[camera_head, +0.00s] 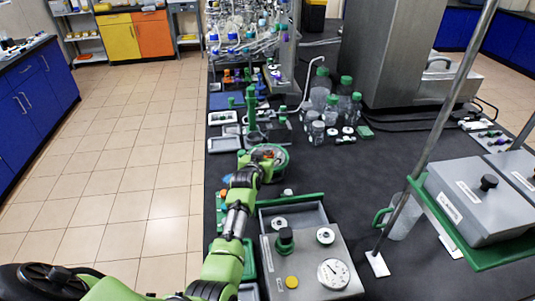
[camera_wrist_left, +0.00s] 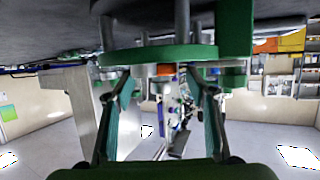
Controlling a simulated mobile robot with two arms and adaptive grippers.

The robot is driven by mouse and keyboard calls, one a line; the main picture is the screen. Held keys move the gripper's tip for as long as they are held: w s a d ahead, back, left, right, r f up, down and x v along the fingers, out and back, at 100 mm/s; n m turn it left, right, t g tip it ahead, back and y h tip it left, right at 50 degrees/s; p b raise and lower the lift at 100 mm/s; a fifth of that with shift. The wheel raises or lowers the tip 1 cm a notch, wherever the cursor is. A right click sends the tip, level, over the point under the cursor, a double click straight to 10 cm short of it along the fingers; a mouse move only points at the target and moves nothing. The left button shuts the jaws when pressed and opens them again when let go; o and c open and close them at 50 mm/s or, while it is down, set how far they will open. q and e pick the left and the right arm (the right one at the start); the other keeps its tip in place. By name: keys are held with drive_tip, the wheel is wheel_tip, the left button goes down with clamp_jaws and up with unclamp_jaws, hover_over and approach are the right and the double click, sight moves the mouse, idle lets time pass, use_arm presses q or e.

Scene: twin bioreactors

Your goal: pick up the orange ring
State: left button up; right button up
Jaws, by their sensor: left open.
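A small orange piece that looks like the orange ring (camera_wrist_left: 166,70) shows in the left wrist view, against the face of a green disc (camera_wrist_left: 160,56). In that view the table is at the top, so the picture is upside down. My left gripper (camera_wrist_left: 158,84) is open, with one finger on each side of the orange piece and nothing seen clamped between them. In the head view the left gripper (camera_head: 267,156) is at the green round stand, and it partly hides what lies there. My right gripper is not in view.
Green-capped bottles (camera_head: 331,108) stand right of the gripper. Glassware (camera_head: 245,35) and small racks crowd the table behind. A grey box with a gauge (camera_head: 310,262) stands in front, and a metal rod (camera_head: 440,120) rises at the right. The black table (camera_head: 385,165) is clear in the middle.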

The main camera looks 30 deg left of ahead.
use_arm(q)
drive_tip(key=shift+w+a+f, duration=0.15)
drive_tip(key=shift+w+f, duration=0.1)
drive_tip(key=shift+w, duration=0.1)
drive_tip(key=c, duration=0.8)
drive_tip(key=shift+r, duration=0.15)
